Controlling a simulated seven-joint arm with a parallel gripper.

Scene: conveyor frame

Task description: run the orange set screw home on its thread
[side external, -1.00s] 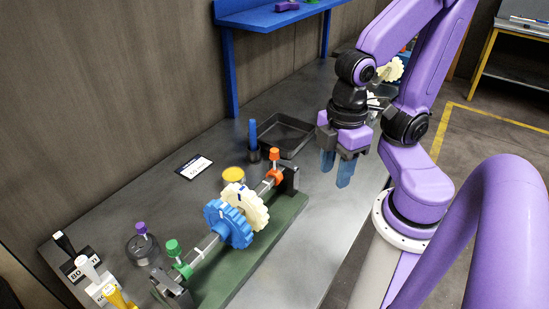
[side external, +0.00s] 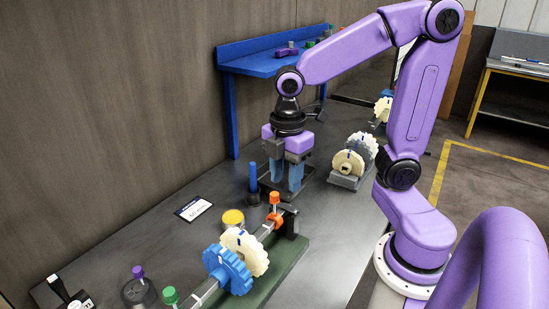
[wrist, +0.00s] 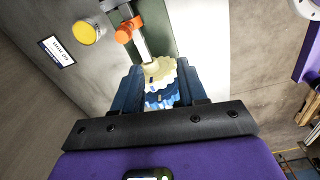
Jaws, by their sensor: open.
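The orange set screw (side external: 274,199) stands upright in an orange collar (side external: 273,220) on the shaft, near the far end of the green base. Its head also shows in the wrist view (wrist: 124,34), towards the top and left of the fingers. My gripper (side external: 283,185) is open with its blue fingers pointing down. It is behind the set screw in the side view, above the dark tray, apart from the screw and empty. In the wrist view my gripper (wrist: 158,66) has gears visible between its fingers, lower down.
A blue gear (side external: 227,269) and a cream gear (side external: 246,250) sit on the shaft. A blue upright tool (side external: 253,178) stands left of my gripper. A yellow-topped disc (side external: 233,218), a label card (side external: 194,208) and a green-capped screw (side external: 170,296) are nearby. A dark tray (side external: 308,177) lies behind.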

